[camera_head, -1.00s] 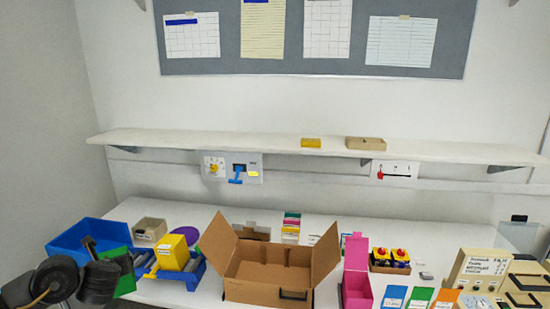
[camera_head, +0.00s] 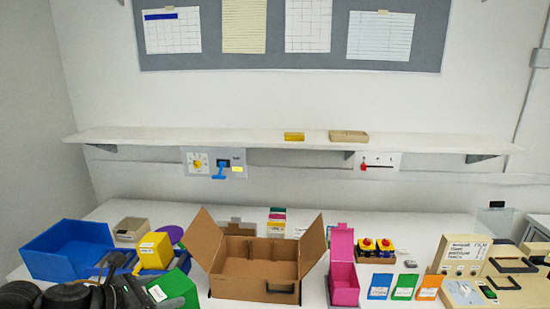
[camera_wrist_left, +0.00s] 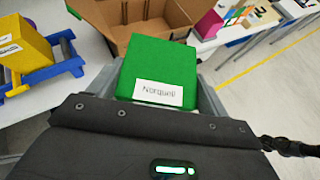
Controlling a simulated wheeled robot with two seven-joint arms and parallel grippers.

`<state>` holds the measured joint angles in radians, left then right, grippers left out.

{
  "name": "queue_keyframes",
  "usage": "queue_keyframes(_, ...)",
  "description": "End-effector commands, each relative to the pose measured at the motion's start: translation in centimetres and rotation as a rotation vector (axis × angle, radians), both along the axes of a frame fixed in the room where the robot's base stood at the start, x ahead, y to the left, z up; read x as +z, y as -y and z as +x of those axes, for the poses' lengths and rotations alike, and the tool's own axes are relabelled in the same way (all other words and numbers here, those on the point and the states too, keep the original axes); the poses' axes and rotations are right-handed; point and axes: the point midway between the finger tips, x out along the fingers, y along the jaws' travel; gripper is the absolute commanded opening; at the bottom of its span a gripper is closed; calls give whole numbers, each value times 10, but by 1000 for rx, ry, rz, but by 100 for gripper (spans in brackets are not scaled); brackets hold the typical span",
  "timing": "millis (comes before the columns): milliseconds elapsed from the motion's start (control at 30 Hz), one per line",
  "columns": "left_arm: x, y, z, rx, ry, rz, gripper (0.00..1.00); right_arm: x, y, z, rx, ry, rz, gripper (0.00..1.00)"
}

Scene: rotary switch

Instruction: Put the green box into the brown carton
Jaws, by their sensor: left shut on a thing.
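The green box (camera_head: 178,290) is held in my left gripper (camera_head: 150,288) at the lower left of the head view. In the left wrist view the green box (camera_wrist_left: 160,65) fills the space between the fingers, with a white label reading "Norquell" facing the camera. The brown carton (camera_head: 240,284) stands on the table just right of the held box, flaps spread open and its inside looking empty. The carton also shows in the left wrist view (camera_wrist_left: 113,14), beyond the box. The box is beside the carton, not inside it. My right gripper is out of view.
A yellow box (camera_head: 154,250) sits in a blue holder left of the carton, near a blue bin (camera_head: 70,252). A pink open box (camera_head: 344,290) stands close to the carton's right side. A shelf (camera_head: 250,141) runs above the table.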

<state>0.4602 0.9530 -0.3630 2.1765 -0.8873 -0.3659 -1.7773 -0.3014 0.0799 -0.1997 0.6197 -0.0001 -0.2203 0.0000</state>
Motion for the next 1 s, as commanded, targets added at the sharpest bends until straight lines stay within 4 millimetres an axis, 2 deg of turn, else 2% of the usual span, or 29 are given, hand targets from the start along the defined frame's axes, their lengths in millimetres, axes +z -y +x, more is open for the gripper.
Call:
queue_keyframes(33, -7, 14, -16, -86, 4, 0, 26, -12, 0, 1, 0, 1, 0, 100)
queue_keyframes(100, -11, 29, -37, -177, 3, 1, 26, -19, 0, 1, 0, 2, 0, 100)
queue_keyframes(200, -22, 41, -62, -249, -1, 0, 26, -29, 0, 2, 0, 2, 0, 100)
queue_keyframes(267, -32, 43, -72, -256, -3, -1, 26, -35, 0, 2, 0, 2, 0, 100)
queue_keyframes(500, -49, 40, -80, -247, -1, -2, 26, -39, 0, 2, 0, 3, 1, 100)
queue_keyframes(767, -49, 40, -80, -246, 0, -4, 26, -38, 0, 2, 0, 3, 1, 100)
queue_keyframes(1000, -50, 40, -80, -245, 0, -3, 26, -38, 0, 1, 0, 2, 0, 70)
